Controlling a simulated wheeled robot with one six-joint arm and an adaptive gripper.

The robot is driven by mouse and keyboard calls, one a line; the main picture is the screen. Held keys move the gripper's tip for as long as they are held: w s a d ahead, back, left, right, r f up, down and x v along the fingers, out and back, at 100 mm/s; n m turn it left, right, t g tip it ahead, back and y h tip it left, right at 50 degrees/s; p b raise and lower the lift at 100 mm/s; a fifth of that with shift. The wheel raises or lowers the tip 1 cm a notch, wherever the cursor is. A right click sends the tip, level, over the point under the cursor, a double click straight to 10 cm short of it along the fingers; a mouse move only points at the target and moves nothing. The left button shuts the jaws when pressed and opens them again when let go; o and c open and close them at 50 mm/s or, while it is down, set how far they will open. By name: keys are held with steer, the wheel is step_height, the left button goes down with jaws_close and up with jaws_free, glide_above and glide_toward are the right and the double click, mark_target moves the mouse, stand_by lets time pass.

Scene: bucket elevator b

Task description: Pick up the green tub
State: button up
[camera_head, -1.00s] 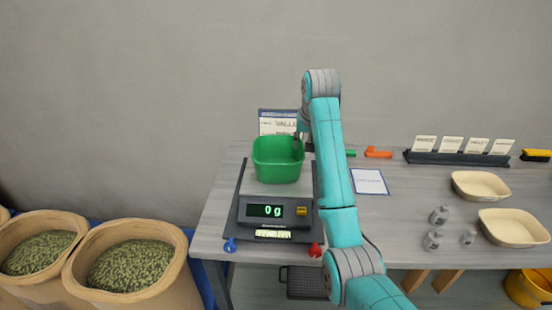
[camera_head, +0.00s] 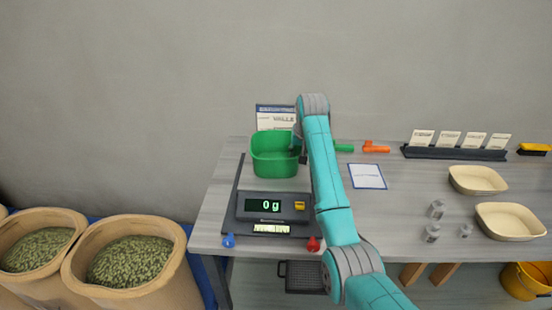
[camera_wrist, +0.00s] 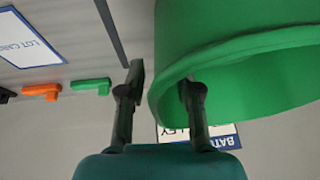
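The green tub (camera_head: 274,163) stands upright on the scale (camera_head: 270,207) in the head view; the display reads 0 g. In the wrist view the tub (camera_wrist: 240,85) fills the upper right. My gripper (camera_wrist: 163,82) straddles the tub's rim there, with one finger outside the wall and the other overlapping the inner side. A gap shows between the outer finger and the wall, so the gripper looks open. In the head view my gripper (camera_head: 299,154) is at the tub's right rim, partly hidden by my arm.
A card stand (camera_head: 274,117) is just behind the tub. A lot card (camera_head: 367,176), a green scoop or handle (camera_head: 343,148) and an orange one (camera_head: 375,148) lie to the right. Cream trays (camera_head: 510,222) and small grey weights (camera_head: 437,209) are farther right. Sacks (camera_head: 125,262) stand left.

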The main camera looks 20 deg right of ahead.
jaws_close()
